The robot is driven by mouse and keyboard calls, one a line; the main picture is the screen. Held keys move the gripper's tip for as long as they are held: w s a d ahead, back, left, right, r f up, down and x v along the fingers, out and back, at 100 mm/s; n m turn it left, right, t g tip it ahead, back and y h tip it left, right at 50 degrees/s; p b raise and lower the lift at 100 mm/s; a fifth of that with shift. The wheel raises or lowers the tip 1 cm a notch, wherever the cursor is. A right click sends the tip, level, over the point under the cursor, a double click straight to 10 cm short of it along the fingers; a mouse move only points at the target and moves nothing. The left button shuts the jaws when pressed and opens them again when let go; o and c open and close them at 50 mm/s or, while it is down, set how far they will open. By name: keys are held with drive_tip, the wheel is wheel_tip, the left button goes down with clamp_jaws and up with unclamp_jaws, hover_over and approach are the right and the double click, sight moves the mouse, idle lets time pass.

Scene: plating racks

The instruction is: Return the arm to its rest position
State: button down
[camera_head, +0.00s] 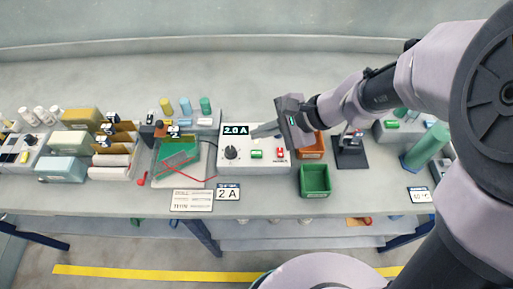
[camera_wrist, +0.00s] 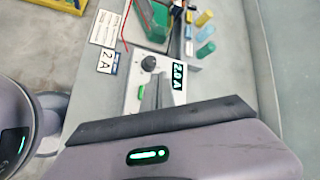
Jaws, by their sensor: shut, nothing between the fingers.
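My gripper (camera_head: 264,130) is shut and empty in the head view, above the back right part of a white power supply box. My arm reaches in from the right side of that view. The power supply (camera_head: 268,165) has a dark knob, a green and a red button, and a display reading 2.0 A. In the wrist view the narrow fingers (camera_wrist: 150,94) lie over the same box, beside its knob (camera_wrist: 148,64) and its display (camera_wrist: 180,76). Whether the fingertips touch the box cannot be told.
A green tray (camera_head: 314,192) and an orange tray (camera_head: 307,153) stand right of the box. A tank with a green plate (camera_head: 178,158) and red wire is left. A black stand (camera_head: 351,152) and a green cylinder (camera_head: 427,146) are farther right.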

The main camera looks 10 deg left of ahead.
idle(0.6)
drive_tip(key=s+d+r+n+t+h, duration=0.2)
drive_tip(key=s+d+r, duration=0.3)
drive_tip(key=d, duration=0.4)
drive_tip(key=s+d+r+n+t+h, duration=0.3)
drive_tip(key=s+d+r+h, duration=0.2)
drive_tip(key=s+d, duration=0.2)
drive_tip(key=shift+s+d+r+n, duration=0.15)
drive_tip(key=shift+d+n, duration=0.15)
drive_tip(key=shift+d, duration=0.9)
